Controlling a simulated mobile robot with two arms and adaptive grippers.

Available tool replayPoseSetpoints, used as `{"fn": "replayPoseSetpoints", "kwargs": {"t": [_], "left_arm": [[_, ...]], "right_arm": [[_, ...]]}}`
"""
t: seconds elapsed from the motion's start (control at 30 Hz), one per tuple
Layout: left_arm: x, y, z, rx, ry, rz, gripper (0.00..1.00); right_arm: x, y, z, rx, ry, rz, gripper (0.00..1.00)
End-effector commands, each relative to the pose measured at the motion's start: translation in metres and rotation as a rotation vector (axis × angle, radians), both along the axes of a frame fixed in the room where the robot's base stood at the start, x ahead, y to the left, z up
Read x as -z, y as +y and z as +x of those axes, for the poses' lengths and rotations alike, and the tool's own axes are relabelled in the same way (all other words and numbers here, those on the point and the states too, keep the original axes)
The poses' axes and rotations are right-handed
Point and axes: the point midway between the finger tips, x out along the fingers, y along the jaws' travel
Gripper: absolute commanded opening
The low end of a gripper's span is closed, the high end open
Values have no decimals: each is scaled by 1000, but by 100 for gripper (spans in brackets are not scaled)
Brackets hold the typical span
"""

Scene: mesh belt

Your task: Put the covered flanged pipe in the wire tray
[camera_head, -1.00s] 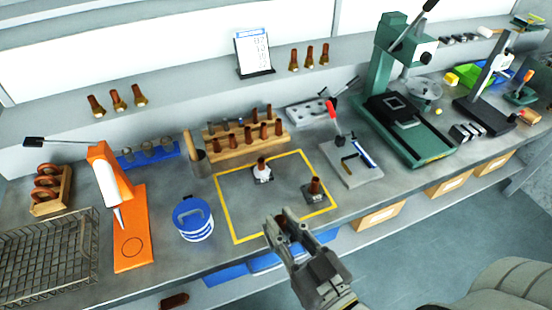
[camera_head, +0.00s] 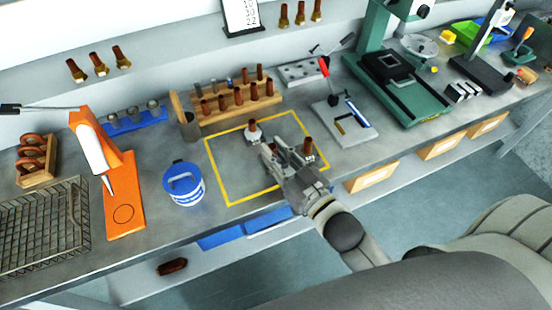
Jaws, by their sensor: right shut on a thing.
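In the head view, my right gripper (camera_head: 281,152) is over the yellow-marked area of the bench, shut on a brown pipe-like piece mostly hidden by its fingers. A brown pipe in a pale flange (camera_head: 254,134) stands upright just left of the fingers. Another upright brown pipe (camera_head: 308,146) stands just right of them, its dark base largely hidden by the gripper. I cannot tell which piece is the covered one. The wire tray (camera_head: 42,228) lies at the far left; it looks empty. My left gripper is not in view.
An orange press (camera_head: 124,205) and a blue-and-white tub (camera_head: 184,185) stand between the tray and the yellow outline (camera_head: 215,168). A wooden rack (camera_head: 238,102) of pipes is behind. A green press (camera_head: 400,95) stands right. Several flanged pipes stand on the back shelf.

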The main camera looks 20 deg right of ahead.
Motion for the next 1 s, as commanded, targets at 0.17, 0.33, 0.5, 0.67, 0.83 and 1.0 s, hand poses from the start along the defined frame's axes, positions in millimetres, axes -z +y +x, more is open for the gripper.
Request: {"fn": "replayPoseSetpoints", "kwargs": {"t": [0.17,0.33,0.5,0.67,0.83,1.0], "left_arm": [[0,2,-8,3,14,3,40],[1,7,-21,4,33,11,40],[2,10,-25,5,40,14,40],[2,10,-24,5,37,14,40],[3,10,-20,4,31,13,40],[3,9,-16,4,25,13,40]], "right_arm": [[8,-3,8,-1,-5,-1,0],[28,-6,13,1,-1,1,0],[44,-5,12,0,-4,0,0],[44,-5,12,-1,-6,0,0],[46,-5,12,-1,-5,0,0],[49,-5,12,0,-1,-1,33]]}}
